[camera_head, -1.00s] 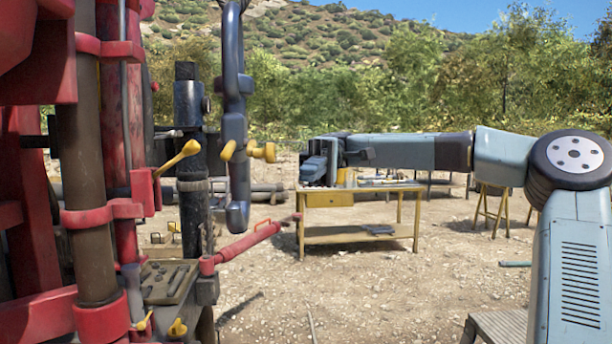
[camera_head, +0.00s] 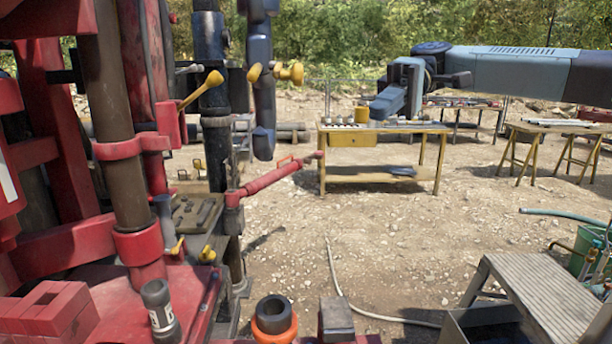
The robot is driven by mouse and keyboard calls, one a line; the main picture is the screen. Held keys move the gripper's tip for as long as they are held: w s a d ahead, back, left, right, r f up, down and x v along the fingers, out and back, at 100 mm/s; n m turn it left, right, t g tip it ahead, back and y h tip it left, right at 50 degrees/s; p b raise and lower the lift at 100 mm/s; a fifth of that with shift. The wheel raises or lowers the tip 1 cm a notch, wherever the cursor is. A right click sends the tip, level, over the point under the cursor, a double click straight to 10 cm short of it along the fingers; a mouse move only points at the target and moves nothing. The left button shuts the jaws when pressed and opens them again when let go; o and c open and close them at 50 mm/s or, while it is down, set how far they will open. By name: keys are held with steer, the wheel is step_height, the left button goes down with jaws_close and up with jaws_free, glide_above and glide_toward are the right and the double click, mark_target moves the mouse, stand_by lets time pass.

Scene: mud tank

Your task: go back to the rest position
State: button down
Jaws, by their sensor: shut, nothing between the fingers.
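My arm reaches in from the right edge at the upper part of the view, blue-grey with dark joints. My gripper (camera_head: 388,108) hangs at its left end, pointing down and left. It appears in front of the yellow workbench (camera_head: 325,145) in the picture and seems to hold nothing. The fingers are small and dark here, and they look closed. Clear air shows between my gripper and the red rig on the left.
A red drilling rig (camera_head: 130,150) with pipes and yellow-handled levers fills the left. A grey step platform (camera_head: 540,290) stands lower right beside a green bucket (camera_head: 588,250). Yellow trestles (camera_head: 515,150) stand behind. A pale hose (camera_head: 335,275) lies on open gravel in the middle.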

steer(key=s+d+f+m+t+h, duration=0.1)
steer(key=s+d+f+m+t, duration=0.6)
steer(key=t, duration=0.4)
steer(key=s+d+f+m+t+h, duration=0.1)
steer(key=d+f+t+h, duration=0.1)
steer(key=f+h, duration=0.2)
steer(key=s+d+f+m+t+h, duration=0.1)
steer(key=d+f+m+t+h, duration=0.1)
steer(key=f, duration=0.5)
steer(key=shift+f+m+t+h, duration=0.3)
steer(key=shift+t+h, duration=0.2)
steer(key=shift+h, duration=0.8)
